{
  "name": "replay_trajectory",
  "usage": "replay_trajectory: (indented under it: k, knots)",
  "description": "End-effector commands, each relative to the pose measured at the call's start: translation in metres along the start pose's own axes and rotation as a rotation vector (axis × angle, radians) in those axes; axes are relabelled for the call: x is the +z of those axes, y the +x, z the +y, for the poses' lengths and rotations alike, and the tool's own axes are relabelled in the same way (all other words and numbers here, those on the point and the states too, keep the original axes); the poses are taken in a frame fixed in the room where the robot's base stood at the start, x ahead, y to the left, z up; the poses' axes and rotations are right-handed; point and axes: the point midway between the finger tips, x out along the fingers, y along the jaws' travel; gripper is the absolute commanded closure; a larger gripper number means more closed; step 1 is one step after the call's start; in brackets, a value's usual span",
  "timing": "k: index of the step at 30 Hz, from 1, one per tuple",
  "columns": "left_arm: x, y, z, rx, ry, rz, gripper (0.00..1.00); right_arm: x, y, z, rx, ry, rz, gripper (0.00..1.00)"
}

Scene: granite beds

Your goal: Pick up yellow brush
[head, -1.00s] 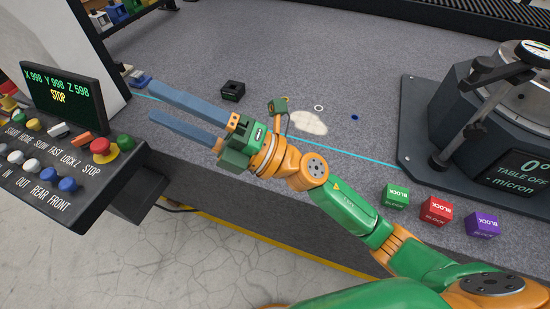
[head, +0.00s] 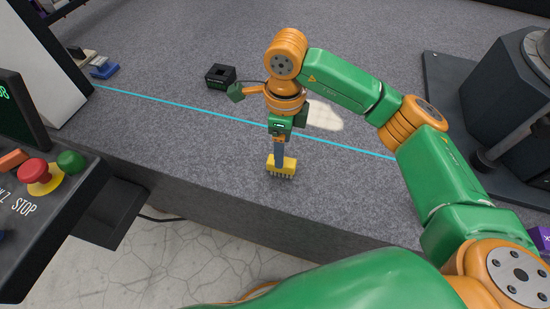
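The yellow brush (head: 289,163) is at the front part of the granite bed, bristles pointing down. My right gripper (head: 279,162) points straight down onto it. One blue finger shows in front of the brush's yellow body; the other finger is hidden behind it or in line with it. I cannot tell whether the fingers press on the brush, or whether the bristles touch the granite. My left gripper is not in view.
A black block (head: 220,76) sits behind a cyan line on the granite (head: 170,150). A pale patch (head: 325,117) lies right of the gripper. Blue and tan brushes (head: 103,68) lie at the left. A control panel (head: 60,190) stands front left, a dark round-table machine (head: 510,90) right.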

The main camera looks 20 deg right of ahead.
Motion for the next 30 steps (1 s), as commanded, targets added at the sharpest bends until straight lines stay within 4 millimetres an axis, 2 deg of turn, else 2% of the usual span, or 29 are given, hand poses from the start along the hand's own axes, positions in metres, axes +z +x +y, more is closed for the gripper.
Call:
replay_trajectory:
  k: [1, 5, 12, 15, 20, 23, 28, 30]
  knots:
    - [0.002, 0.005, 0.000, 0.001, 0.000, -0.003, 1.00, 0.000, 0.007, 0.000, 0.001, 0.000, 0.000, 0.28]
    - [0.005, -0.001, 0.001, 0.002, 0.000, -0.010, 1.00, 0.000, 0.020, 0.001, 0.003, -0.001, 0.001, 0.28]
    - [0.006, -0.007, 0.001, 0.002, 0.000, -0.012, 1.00, -0.001, 0.065, 0.002, 0.005, -0.001, 0.001, 0.28]
    - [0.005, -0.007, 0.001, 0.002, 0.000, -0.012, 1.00, 0.000, 0.072, 0.001, 0.002, -0.001, -0.001, 0.28]
    - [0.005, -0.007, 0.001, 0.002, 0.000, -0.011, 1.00, 0.000, 0.073, 0.001, 0.002, -0.001, -0.002, 0.28]
    - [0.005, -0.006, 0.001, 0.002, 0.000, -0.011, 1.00, 0.000, 0.072, 0.001, 0.002, -0.001, -0.002, 0.52]
    - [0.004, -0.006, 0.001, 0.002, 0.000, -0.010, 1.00, 0.000, 0.072, 0.001, 0.002, -0.001, -0.003, 0.98]
    - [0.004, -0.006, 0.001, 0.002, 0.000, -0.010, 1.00, 0.000, 0.072, 0.001, 0.002, -0.001, -0.003, 1.00]
